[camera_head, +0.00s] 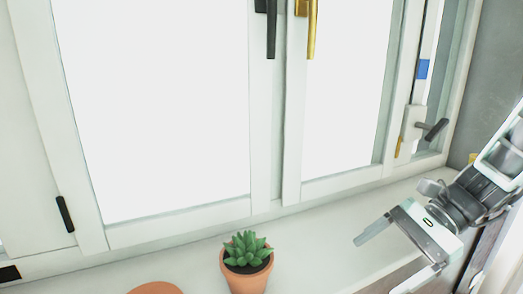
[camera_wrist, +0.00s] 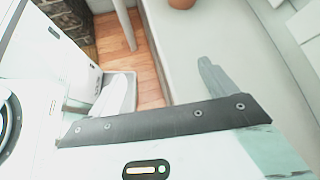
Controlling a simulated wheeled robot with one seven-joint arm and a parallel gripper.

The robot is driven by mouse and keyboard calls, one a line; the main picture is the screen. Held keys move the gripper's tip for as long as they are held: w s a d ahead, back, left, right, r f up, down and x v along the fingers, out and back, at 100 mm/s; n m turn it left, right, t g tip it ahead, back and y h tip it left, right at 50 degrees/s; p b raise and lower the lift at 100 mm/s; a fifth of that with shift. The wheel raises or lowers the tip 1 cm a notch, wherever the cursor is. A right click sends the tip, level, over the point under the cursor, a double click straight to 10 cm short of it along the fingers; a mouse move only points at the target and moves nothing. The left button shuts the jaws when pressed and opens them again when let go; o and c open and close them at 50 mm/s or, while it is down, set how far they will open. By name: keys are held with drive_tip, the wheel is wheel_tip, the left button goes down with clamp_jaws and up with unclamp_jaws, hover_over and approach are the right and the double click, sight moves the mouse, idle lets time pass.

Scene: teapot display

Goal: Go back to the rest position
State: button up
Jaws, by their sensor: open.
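My gripper (camera_head: 378,265) is at the lower right of the head view, above the front edge of the white sill. Its two fingers are spread wide with nothing between them. In the wrist view my gripper (camera_wrist: 165,80) also shows open and empty, one finger over the pale sill and the other over the wooden floor. My arm reaches in from the right edge of the head view. No teapot is in view.
A succulent in a terracotta pot (camera_head: 246,266) stands on the white sill (camera_head: 330,232), left of my gripper. Another terracotta rim (camera_head: 155,288) shows at the bottom edge. Behind is a white window with a black handle (camera_head: 271,30) and a gold handle (camera_head: 312,30). Wooden floor (camera_wrist: 118,45) lies below.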

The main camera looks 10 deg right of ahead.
drive_tip(key=s+a+f+n+h+b, duration=0.55)
drive_tip(key=s+a+n+h, duration=0.65)
drive_tip(key=n, duration=1.1)
wheel_tip(320, 180, up, 17)
drive_tip(key=w+y+p, duration=0.1)
drive_tip(key=p, duration=1.8)
drive_tip(key=shift+a+r+y, duration=0.15)
drive_tip(key=shift+y, duration=0.25)
